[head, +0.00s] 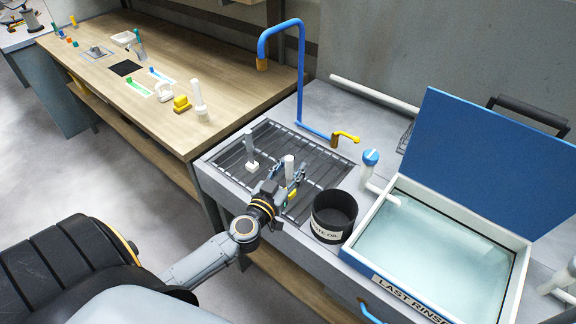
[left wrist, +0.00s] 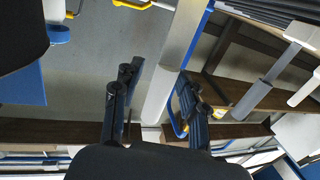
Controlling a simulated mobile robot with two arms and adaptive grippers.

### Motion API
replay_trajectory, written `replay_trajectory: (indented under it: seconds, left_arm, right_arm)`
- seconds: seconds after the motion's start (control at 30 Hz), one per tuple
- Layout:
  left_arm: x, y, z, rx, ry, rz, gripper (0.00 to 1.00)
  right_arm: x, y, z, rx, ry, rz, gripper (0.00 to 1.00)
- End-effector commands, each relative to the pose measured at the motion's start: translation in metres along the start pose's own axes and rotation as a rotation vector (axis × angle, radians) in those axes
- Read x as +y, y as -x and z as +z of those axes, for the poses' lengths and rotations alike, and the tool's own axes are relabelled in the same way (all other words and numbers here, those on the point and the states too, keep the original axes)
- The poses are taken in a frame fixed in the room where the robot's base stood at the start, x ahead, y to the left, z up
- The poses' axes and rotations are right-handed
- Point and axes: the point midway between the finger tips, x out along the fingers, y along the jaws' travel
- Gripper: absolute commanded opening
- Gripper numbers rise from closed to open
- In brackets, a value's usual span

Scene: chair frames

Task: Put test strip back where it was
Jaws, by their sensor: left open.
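My left gripper (head: 285,177) is open over the drain rack of the sink bench. A grey upright cylinder (head: 289,160) stands right by its fingers; its lower part is hidden by the gripper. In the left wrist view, the open fingers (left wrist: 158,95) have a pale cylinder (left wrist: 177,62) showing between them; I cannot tell whether they touch it. On the wooden table lie a green strip (head: 137,87) and a blue strip (head: 161,76); which is the test strip is unclear. My right gripper is not in view.
A black waste oil bin (head: 333,215) stands just right of the gripper. Beyond it is a rinse tank (head: 372,252) with its blue lid (head: 490,155) up. A blue faucet (head: 302,80) rises behind the rack (head: 265,135). A white cylinder (head: 199,98) and yellow block (head: 181,104) stand on the table.

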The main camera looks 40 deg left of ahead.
Motion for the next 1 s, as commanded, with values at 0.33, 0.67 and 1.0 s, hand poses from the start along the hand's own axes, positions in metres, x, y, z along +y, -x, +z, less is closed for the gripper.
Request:
replay_trajectory:
  seconds: [0.33, 0.67, 1.0]
  left_arm:
    - [0.0, 0.044, 0.0, -0.004, -0.001, 0.001, 0.42]
    - [0.0, 0.103, -0.001, -0.002, -0.001, 0.001, 0.42]
    - [0.0, 0.12, -0.003, 0.001, 0.0, 0.0, 0.42]
  right_arm:
    - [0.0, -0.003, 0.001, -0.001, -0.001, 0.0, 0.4]
    - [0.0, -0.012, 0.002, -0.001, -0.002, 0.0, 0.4]
    - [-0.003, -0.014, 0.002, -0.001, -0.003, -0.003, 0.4]
